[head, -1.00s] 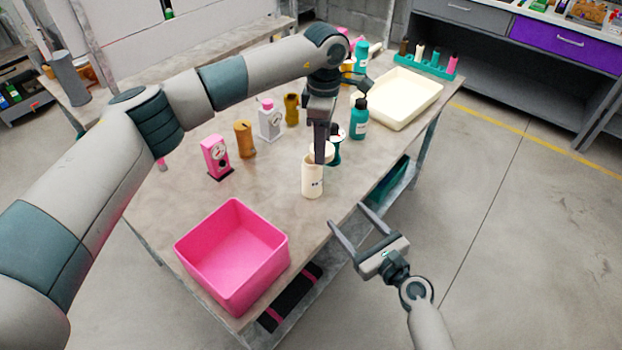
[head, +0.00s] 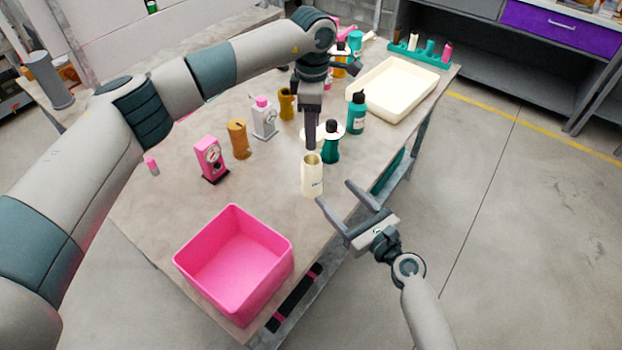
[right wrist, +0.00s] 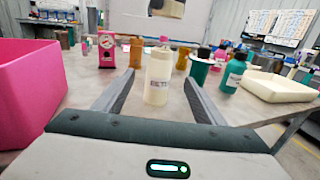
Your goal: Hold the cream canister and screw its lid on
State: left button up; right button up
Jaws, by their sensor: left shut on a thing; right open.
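The cream canister (head: 312,181) stands upright on the table with its mouth uncovered. It also shows in the right wrist view (right wrist: 157,80), straight ahead and between the lines of the fingers. My left gripper (head: 311,143) points down just above and behind the canister. It is shut on the cream lid (right wrist: 166,8), which shows at the top edge of the right wrist view, apart from the canister; the fingers partly hide it in the head view. My right gripper (head: 334,192) is open and empty at the table's front edge, its fingertips just short of the canister.
A pink bin (head: 233,262) stands at the near left. A teal bottle (head: 357,115) and cream tray (head: 397,88) are to the right.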

aim_at(318, 175)
pick_arm(q)
jog(key=shift+w, duration=0.1)
pick_arm(e)
jog(key=shift+x, duration=0.75)
jog(key=x, duration=1)
jog(key=shift+w+a+f, duration=0.1)
jog(key=shift+w+a, duration=0.1)
jog(key=shift+w, duration=0.1)
jog(key=c, duration=1.6)
pick_arm(q)
jog(key=shift+f, duration=2.55)
jog(key=shift+f, duration=0.1)
jog(key=shift+f, duration=0.75)
jog(key=shift+f, duration=0.6)
pick_arm(e)
grip_shut()
